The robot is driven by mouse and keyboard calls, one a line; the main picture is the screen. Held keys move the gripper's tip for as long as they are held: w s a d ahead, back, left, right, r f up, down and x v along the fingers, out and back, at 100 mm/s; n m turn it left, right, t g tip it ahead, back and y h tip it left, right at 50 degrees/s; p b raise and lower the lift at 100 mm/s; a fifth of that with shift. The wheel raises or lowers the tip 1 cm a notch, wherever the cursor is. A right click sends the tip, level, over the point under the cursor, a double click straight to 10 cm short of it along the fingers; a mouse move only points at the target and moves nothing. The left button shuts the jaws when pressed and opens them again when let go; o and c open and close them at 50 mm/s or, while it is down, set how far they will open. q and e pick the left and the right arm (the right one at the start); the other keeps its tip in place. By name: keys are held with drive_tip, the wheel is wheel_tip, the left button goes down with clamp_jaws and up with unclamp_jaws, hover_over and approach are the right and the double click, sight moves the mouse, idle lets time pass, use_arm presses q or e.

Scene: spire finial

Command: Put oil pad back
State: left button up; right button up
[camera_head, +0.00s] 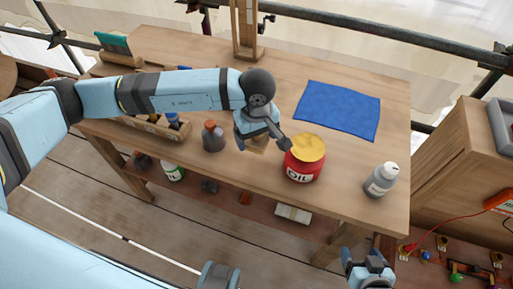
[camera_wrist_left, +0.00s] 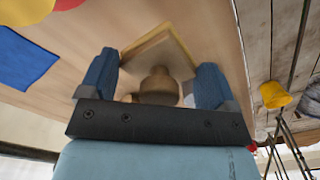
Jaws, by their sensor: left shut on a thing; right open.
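The oil pad, a square wooden plate with a yellowish edge and a round wooden knob, is at my left gripper (camera_head: 262,140) in the head view. In the left wrist view the oil pad (camera_wrist_left: 158,62) lies beyond the fingers, with its knob between them; my left gripper (camera_wrist_left: 155,82) is shut on it. In the head view the pad (camera_head: 257,149) is mostly hidden under the gripper. I cannot tell whether it touches the table. A red oil tin (camera_head: 302,170) with a yellow top stands just right of it. My right gripper (camera_head: 368,268) is open, in front of the table.
The wooden table (camera_head: 345,205) also holds a blue cloth (camera_head: 340,108), a grey bottle (camera_head: 381,180), a brown-capped dark bottle (camera_head: 213,137) and a wooden caddy (camera_head: 150,126). A wooden stand (camera_head: 247,32) is at the back. A wooden cabinet (camera_head: 460,160) stands at right.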

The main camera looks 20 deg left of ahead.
sight(257, 156)
use_arm(q)
wheel_tip(257, 156, down, 6)
drive_tip(key=shift+f, duration=0.1)
drive_tip(key=o, duration=0.8)
wheel_tip(257, 156, up, 12)
drive_tip(key=shift+r, duration=0.1)
idle(0.6)
